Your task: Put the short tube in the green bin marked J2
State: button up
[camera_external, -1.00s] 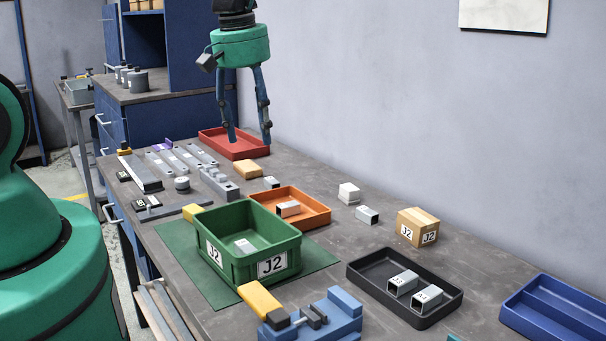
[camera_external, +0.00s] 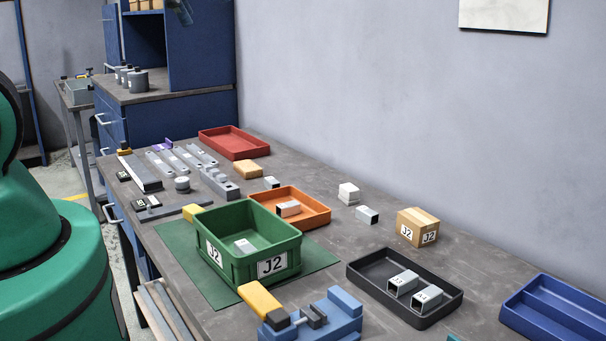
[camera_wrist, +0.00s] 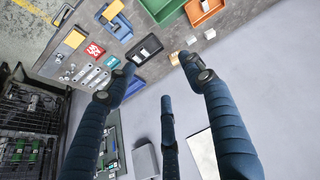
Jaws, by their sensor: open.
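The green bin (camera_external: 238,262) marked J2 stands on a green mat on the bench. Which one is the short tube I cannot tell for sure. My gripper (camera_wrist: 160,78) is open and empty in the wrist view, its fingers spread high above the bench. Only a fingertip shows at the top of the external view (camera_external: 181,11).
A cardboard box (camera_external: 418,227) marked J2 stands right of the bin. A blue vise-like fixture (camera_external: 335,313) is in front, with a blue tray (camera_external: 560,309) at right. A red tray (camera_external: 232,142) and several grey bars lie toward the back.

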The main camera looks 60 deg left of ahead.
jog(key=shift+s+d+r+m, duration=0.15)
jog(key=shift+s+r+m, duration=0.2)
jog(key=shift+s, duration=0.15)
jog(key=shift+s+d+r+m, duration=0.15)
jog(key=shift+s+r+m, duration=0.15)
jog(key=shift+s, duration=0.2)
notch_tip(320, 180, down, 12)
jog(key=b, duration=1.2)
jog(key=shift+r, duration=0.15)
